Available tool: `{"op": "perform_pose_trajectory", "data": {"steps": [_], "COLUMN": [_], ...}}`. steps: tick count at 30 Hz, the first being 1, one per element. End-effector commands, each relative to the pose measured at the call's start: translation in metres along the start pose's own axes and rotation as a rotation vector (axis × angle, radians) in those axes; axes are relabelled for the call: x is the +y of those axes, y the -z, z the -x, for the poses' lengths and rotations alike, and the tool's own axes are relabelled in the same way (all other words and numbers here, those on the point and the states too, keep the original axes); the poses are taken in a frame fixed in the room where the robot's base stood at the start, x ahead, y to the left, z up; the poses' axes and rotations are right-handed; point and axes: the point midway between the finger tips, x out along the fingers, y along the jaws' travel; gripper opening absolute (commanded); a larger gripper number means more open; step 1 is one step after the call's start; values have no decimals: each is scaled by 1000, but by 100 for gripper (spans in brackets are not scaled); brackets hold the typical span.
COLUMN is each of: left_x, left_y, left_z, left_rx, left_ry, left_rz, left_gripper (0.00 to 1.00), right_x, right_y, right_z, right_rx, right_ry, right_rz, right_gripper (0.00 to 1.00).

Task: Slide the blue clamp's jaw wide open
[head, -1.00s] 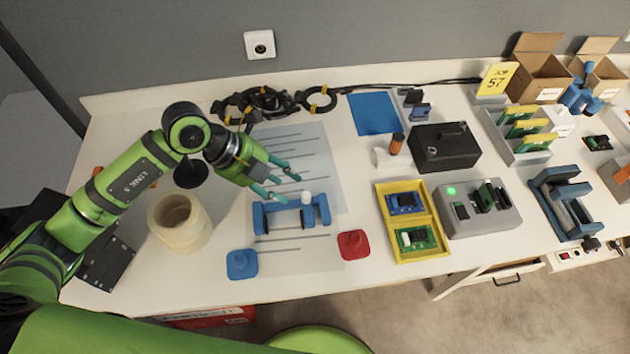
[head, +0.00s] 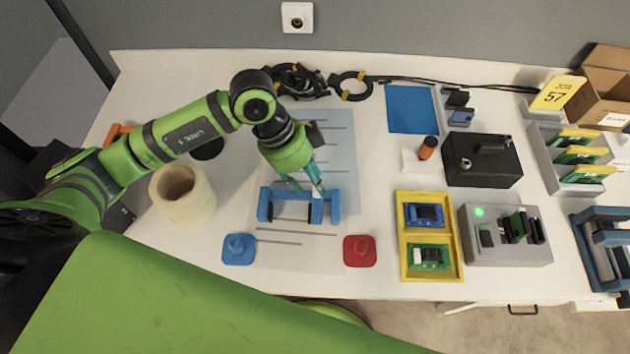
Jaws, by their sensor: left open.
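The blue clamp (head: 264,206) lies on the grey sheet near the front of the bench. Its sliding jaw (head: 317,212) is on the right side, close to the clamp's right end, with a clear gap to the left jaw. A small pale knob tops the sliding jaw and is partly hidden by a finger. My left gripper (head: 309,187) is open, with its teal fingers pointing down at the sliding jaw. I cannot tell whether the fingers touch it. My right gripper is out of view.
A blue block (head: 238,249) and a red block (head: 360,251) sit in front of the clamp. A tape roll (head: 182,205) stands left, under my arm. A yellow tray (head: 402,262) with boards and a grey fixture (head: 515,250) stand right.

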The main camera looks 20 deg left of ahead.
Motion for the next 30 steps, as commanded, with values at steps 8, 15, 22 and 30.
{"op": "perform_pose_trajectory", "data": {"steps": [8, 15, 22, 30], "left_x": [0, 0, 0, -2], "left_y": [0, 0, 0, 6], "left_z": [-24, -25, -24, -25], "left_rx": [2, 1, 1, 2], "left_ry": [1, 1, 1, 1], "left_rz": [0, -1, -1, -1], "left_gripper": [44, 44, 0, 0], "right_x": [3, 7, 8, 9], "right_y": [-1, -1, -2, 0], "right_z": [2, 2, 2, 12], "right_rx": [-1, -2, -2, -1], "right_ry": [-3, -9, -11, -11], "right_rz": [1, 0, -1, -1], "right_gripper": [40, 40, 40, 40]}}
